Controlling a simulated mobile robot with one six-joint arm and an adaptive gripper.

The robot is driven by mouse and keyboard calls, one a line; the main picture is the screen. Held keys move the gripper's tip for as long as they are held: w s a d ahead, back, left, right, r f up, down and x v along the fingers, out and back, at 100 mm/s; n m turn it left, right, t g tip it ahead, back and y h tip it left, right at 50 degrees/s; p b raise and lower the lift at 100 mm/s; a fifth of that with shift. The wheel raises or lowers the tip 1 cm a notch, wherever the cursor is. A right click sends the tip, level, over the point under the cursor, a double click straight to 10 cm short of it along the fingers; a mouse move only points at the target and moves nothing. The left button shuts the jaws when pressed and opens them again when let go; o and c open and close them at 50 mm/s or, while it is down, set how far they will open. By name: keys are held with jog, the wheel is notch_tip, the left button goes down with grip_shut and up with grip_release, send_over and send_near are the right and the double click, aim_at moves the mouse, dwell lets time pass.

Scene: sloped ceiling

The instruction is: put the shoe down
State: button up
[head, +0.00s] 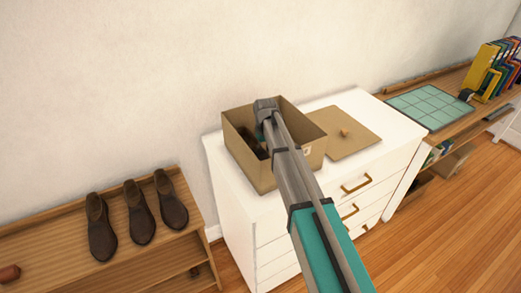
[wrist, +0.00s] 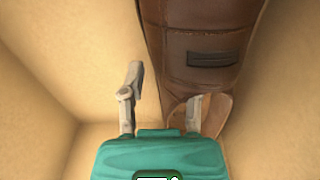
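A brown leather shoe (wrist: 200,50) lies in an open cardboard box (head: 262,176) on a white chest of drawers; in the head view only a dark part of it shows past my arm. In the wrist view my gripper (wrist: 162,95) is inside the box, at one end of the shoe. Its fingers are spread apart. The left finger is clear of the shoe, with a gap between them. The right finger's tip is hidden by the shoe's end; I cannot tell whether it touches. In the head view the fingertips are hidden.
A flat cardboard lid with a knob (head: 352,138) lies right of the box on the white chest (head: 385,140). Several dark brown shoes (head: 138,213) stand on a wooden rack (head: 60,245) at left. A desk with a green mat (head: 425,105) and binders (head: 490,75) is at right.

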jog(key=shift+r, duration=0.1)
dwell(0.3)
notch_tip(320, 180, up, 12)
jog(key=p, duration=1.2)
jog(key=shift+d, duration=0.1)
dwell(0.6)
jog(key=shift+r, duration=0.1)
